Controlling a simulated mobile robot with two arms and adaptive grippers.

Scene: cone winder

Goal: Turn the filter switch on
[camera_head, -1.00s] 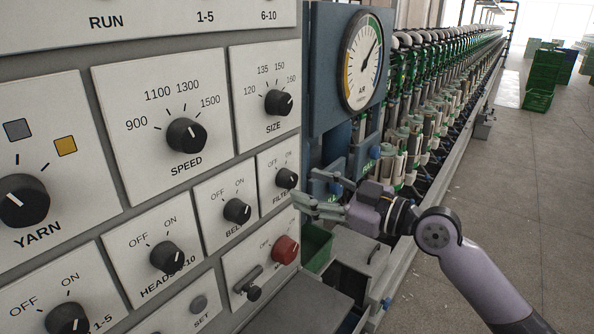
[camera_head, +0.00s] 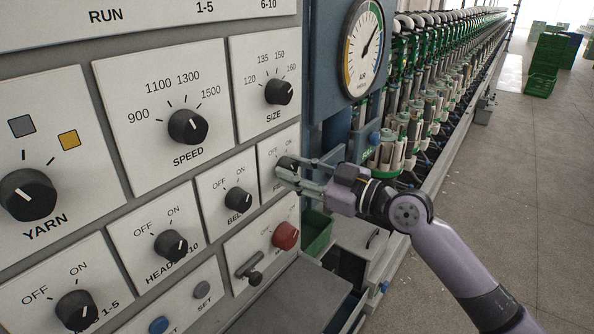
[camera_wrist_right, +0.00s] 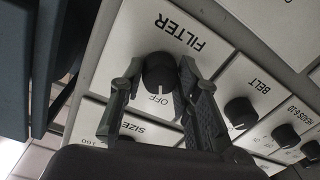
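The filter switch is a black round knob (camera_head: 288,162) on a pale panel marked FILTER, right of the BELT knob. In the right wrist view the knob (camera_wrist_right: 158,73) carries a white mark that points towards the OFF label. My right gripper (camera_head: 284,169) is at this panel, its fingers partly covering the knob and labels in the head view. In the right wrist view the right gripper's fingers (camera_wrist_right: 160,75) stand apart, one on each side of the knob, with narrow gaps. The ON label is hidden there. My left gripper is out of view.
The BELT knob (camera_head: 238,200) is just left, the SIZE knob (camera_head: 278,92) above, and a red knob (camera_head: 286,235) below. A gauge (camera_head: 363,48) hangs to the right on a blue cabinet. The aisle floor (camera_head: 500,170) on the right is open.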

